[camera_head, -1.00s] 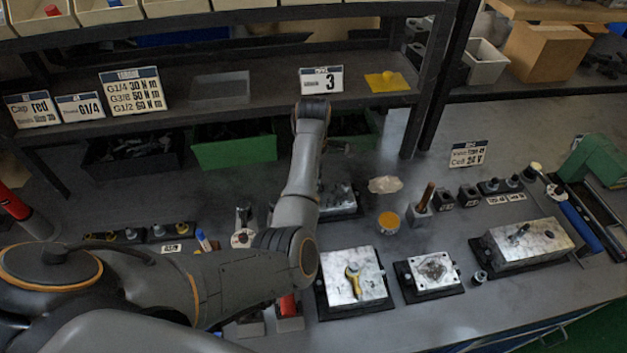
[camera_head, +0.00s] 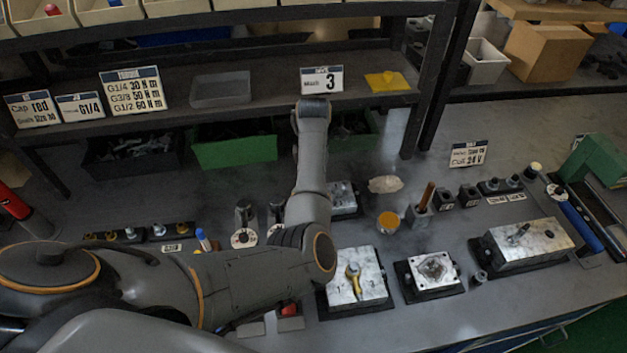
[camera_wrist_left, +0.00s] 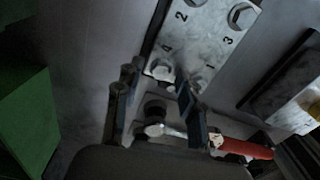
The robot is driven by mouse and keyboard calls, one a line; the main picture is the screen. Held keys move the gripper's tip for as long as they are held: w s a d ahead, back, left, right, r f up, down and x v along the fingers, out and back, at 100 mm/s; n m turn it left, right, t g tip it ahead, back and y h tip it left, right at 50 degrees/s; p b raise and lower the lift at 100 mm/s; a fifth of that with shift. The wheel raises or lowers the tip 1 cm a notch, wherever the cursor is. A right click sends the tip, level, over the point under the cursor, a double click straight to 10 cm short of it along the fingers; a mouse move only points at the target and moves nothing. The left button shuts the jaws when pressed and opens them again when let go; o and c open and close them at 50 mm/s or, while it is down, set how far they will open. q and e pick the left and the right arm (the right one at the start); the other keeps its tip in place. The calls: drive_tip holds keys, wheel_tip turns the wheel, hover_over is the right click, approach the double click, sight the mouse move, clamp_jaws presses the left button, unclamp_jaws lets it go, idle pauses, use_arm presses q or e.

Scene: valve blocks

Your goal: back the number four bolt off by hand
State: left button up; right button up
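In the left wrist view a pale metal valve block (camera_wrist_left: 205,40) has hex bolts at its corners, with the numbers 1 to 4 beside them. The number four bolt (camera_wrist_left: 163,70) is at the block's near left corner, by the figure 4. My left gripper (camera_wrist_left: 157,100) is open, its two dark fingers apart at this near end of the block. The bolt shows beyond and between the fingers, and I see no contact. In the head view my left arm reaches in from the left, and its gripper is hidden. My right gripper is not in view.
A red-handled tool (camera_wrist_left: 245,148) lies below the fingers in the wrist view. A green bin (camera_wrist_left: 25,120) is at left. In the head view, a plate with a yellow-handled part (camera_head: 353,280), a smaller plate (camera_head: 434,272) and a long block (camera_head: 530,242) stand on the bench.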

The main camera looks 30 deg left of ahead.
use_arm(q)
drive_tip(key=shift+r, duration=0.1)
wheel_tip(320, 180, up, 12)
idle(0.6)
